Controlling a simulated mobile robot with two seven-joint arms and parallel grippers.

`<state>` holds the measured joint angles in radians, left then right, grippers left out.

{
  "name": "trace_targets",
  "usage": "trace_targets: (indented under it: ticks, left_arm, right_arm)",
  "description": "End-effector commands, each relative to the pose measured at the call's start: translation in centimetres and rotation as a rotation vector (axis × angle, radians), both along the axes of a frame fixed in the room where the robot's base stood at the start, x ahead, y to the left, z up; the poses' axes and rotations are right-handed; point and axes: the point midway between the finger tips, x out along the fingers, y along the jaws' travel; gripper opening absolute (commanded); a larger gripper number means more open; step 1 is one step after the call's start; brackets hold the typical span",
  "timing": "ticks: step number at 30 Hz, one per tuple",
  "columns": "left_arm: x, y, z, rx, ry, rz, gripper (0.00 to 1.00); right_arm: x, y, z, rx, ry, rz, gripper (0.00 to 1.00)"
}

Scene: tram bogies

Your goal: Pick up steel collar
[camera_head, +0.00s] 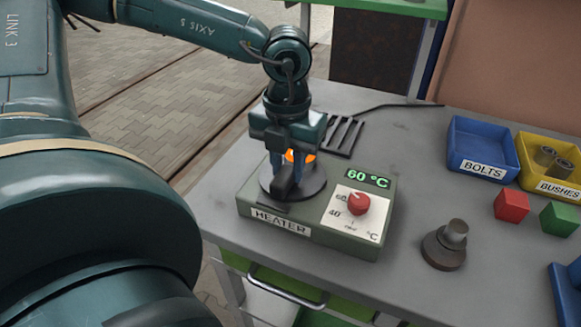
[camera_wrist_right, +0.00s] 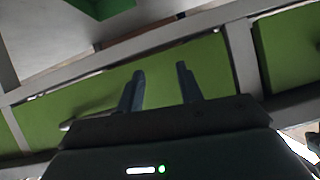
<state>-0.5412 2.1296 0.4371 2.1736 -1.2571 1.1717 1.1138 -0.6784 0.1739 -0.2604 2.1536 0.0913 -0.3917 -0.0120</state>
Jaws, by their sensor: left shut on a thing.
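The heater (camera_head: 285,238) is a grey-green box on the grey bench, with a round dark plate (camera_head: 312,188) on top. My left gripper (camera_head: 291,182) points down over this plate, its fingers close to the plate. It is shut on an orange-glowing piece, apparently the steel collar (camera_head: 300,156), mostly hidden by the fingers and gripper body. I cannot tell whether the piece touches the plate. My right gripper (camera_wrist_right: 159,84) shows in the right wrist view with its fingers apart and nothing between them, in front of green panels.
The heater has a red knob (camera_head: 358,203) and a green 60 °C display (camera_head: 367,179). A dark disc with a metal post (camera_head: 444,246) stands right of it. Blue bolts bin (camera_head: 482,143), yellow bushes bin (camera_head: 548,185), red block (camera_head: 511,206) and green block (camera_head: 560,219) fill the right side.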

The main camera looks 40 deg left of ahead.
Motion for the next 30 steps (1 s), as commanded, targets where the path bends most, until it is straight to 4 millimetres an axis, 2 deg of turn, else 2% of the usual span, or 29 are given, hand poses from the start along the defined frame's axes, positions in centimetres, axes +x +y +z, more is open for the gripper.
trace_targets:
  ticks: [8, 14, 20, 30]
  left_arm:
    - [0.1, 0.0, 0.2, 0.001, -0.003, 0.0, 0.0]
    - [0.2, 0.0, 1.8, 0.001, -0.007, 0.0, 0.0]
    - [0.2, 0.0, 5.9, 0.001, -0.011, 0.001, 0.0]
    - [0.1, 0.0, 15.2, 0.003, -0.009, 0.003, 0.0]
  right_arm:
    - [0.0, 0.0, 0.0, -0.001, 0.0, 0.0, 0.36]
    - [0.0, 0.0, 0.1, -0.001, -0.001, 0.0, 0.36]
    - [0.1, 0.0, 0.1, -0.001, -0.003, 0.001, 0.36]
    - [0.1, 0.0, 0.3, -0.003, -0.003, 0.001, 0.36]
